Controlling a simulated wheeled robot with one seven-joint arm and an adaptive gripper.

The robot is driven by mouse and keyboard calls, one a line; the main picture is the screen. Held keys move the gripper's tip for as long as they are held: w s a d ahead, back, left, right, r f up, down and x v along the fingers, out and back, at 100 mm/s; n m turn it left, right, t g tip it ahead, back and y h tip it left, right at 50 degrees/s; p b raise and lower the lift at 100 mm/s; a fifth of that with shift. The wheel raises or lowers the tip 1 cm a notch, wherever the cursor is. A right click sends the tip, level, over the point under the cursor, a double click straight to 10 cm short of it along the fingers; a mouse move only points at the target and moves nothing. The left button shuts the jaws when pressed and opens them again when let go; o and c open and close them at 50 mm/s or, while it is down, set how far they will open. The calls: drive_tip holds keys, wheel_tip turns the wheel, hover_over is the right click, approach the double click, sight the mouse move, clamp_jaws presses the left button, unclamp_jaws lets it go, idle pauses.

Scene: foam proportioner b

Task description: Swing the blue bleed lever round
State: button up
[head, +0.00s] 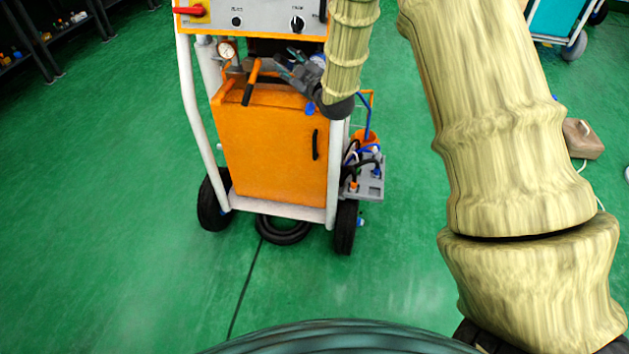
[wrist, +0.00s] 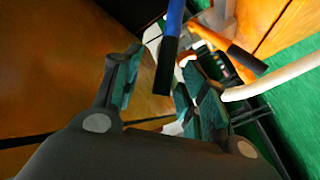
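The blue bleed lever (wrist: 173,22) has a black end sleeve and shows at the top centre of the wrist view. Its black end lies between the two fingers of my gripper (wrist: 163,66) in that picture. The fingers stand apart, with visible space on both sides of the lever; I cannot tell how deep it sits between them. In the head view my gripper (head: 282,66) is at the top of the orange cabinet, and it and my arm hide most of the lever there.
An orange lever (head: 256,66) with a black end is left of my gripper; it also shows in the wrist view (wrist: 212,37). A pressure gauge (head: 227,50) and white frame tube (head: 190,110) are nearby. The orange cabinet (head: 265,140) lies below. Green floor is clear on the left.

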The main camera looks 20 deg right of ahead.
drive_tip(key=s+a+f+m+g+h+p, duration=0.2)
drive_tip(key=s+f+g, duration=0.6)
drive_tip(key=s+f, duration=1.5)
drive_tip(key=f+m+p, duration=0.1)
drive_tip(key=m+p, duration=0.1)
drive_tip(key=m, duration=0.1)
drive_tip(key=shift+s, duration=0.25)
